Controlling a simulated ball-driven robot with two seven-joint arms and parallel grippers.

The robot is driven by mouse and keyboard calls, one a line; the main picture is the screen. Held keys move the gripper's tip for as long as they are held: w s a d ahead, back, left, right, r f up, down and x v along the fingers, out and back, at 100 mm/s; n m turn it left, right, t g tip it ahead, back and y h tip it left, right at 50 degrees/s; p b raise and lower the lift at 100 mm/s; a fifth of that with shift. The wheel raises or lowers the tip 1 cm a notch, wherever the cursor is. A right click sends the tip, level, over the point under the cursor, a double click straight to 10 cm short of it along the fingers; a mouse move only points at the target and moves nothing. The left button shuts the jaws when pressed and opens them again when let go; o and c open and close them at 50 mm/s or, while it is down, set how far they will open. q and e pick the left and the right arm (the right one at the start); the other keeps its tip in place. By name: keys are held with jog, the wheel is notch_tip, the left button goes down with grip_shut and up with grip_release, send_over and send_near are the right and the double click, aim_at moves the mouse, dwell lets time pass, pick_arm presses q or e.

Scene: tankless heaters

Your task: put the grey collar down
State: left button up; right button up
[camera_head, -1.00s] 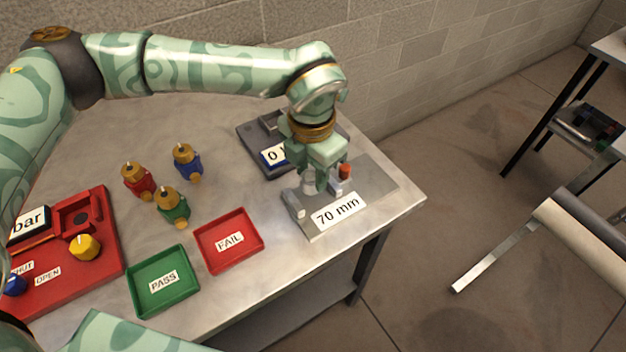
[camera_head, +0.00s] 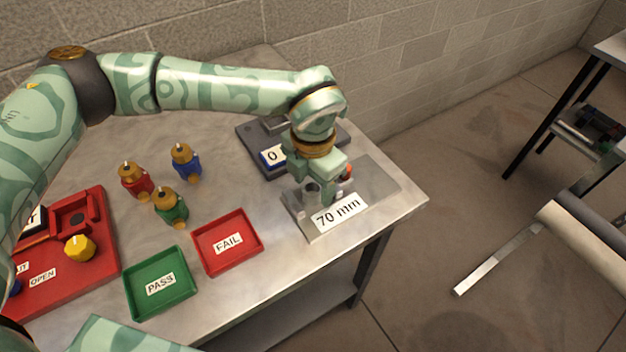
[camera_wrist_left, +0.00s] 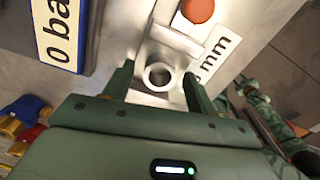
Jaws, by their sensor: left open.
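The grey collar (camera_head: 312,190) is a short hollow metal ring. It appears to stand upright on the grey plate labelled 70 mm (camera_head: 385,183). In the left wrist view the collar (camera_wrist_left: 158,76) shows its round bore, beside a raised metal block. My left gripper (camera_head: 322,194) is open over the plate. Its two fingers are on either side of the collar in the wrist view, with a gap visible on both sides. The collar's base is partly hidden.
A red-orange knob (camera_head: 346,172) rises close behind the left gripper. A dark device with a 0 label (camera_head: 272,156) stands to its left. Red FAIL (camera_head: 228,262) and green PASS (camera_head: 160,303) trays lie nearer. Several coloured valves, including a blue one (camera_head: 187,165), stand further left.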

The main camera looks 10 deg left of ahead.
aim_at(313, 188)
pick_arm(q)
notch_tip(313, 188, up, 12)
jog(key=p, duration=0.2)
jog(key=shift+r, duration=0.15)
dwell(1.0)
